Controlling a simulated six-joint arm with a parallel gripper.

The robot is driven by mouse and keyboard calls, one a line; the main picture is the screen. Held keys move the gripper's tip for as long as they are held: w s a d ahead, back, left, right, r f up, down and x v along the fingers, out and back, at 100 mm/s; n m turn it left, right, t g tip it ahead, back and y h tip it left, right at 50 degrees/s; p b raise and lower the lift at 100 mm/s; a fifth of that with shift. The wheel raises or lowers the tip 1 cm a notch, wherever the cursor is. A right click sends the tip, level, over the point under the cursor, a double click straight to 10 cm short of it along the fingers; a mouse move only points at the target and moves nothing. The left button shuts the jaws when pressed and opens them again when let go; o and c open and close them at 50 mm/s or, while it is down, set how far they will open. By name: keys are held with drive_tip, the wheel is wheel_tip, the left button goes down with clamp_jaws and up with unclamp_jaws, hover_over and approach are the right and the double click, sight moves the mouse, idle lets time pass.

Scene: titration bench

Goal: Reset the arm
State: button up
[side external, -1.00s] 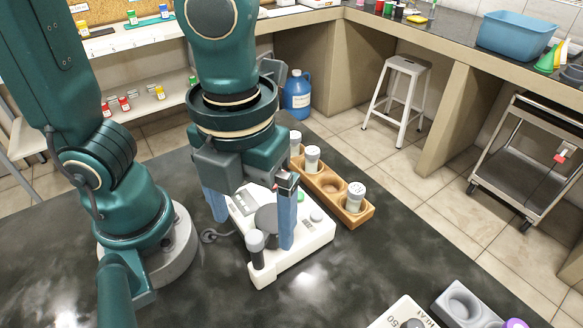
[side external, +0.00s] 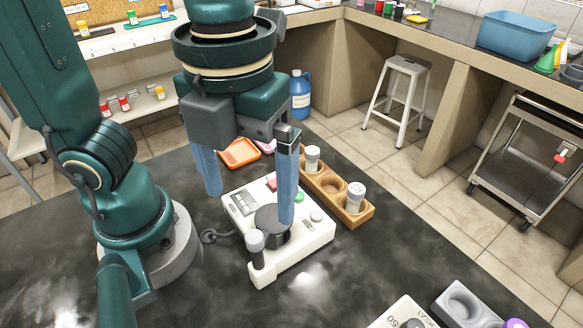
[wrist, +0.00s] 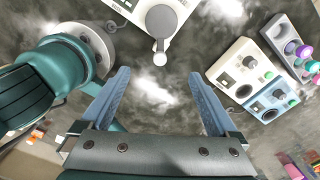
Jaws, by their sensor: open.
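My gripper (side external: 250,206) is open and empty, its two blue fingers pointing down and wide apart. One finger overlaps the plate in the side view, and I cannot tell the exact gap. In the wrist view my gripper (wrist: 158,74) has nothing between its fingers. The white device (wrist: 130,9) is cut off by the top edge there, beyond the fingertips.
A wooden rack (side external: 327,186) with white-capped vials stands right of the device, one hole empty. An orange tray (side external: 239,152) lies behind it. A white-topped instrument (wrist: 240,72), a blue one (wrist: 273,98) and a grey holder (side external: 459,304) stand apart. Dark bench between is clear.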

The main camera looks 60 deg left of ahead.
drive_tip(key=w+a+n+t, duration=0.1)
drive_tip(key=a+n+t, duration=0.1)
drive_tip(key=n, duration=0.8)
drive_tip(key=w+a+f+n+t, duration=0.1)
drive_tip(key=a+n, duration=0.4)
drive_tip(key=n, duration=0.5)
drive_tip(key=w+a+n+t, duration=0.1)
drive_tip(key=a+n+t, duration=0.1)
drive_tip(key=n, duration=0.7)
drive_tip(key=shift+w+a+f+n+t, duration=0.3)
drive_tip(key=shift+a+n, duration=0.1)
drive_tip(key=shift+a, duration=0.3)
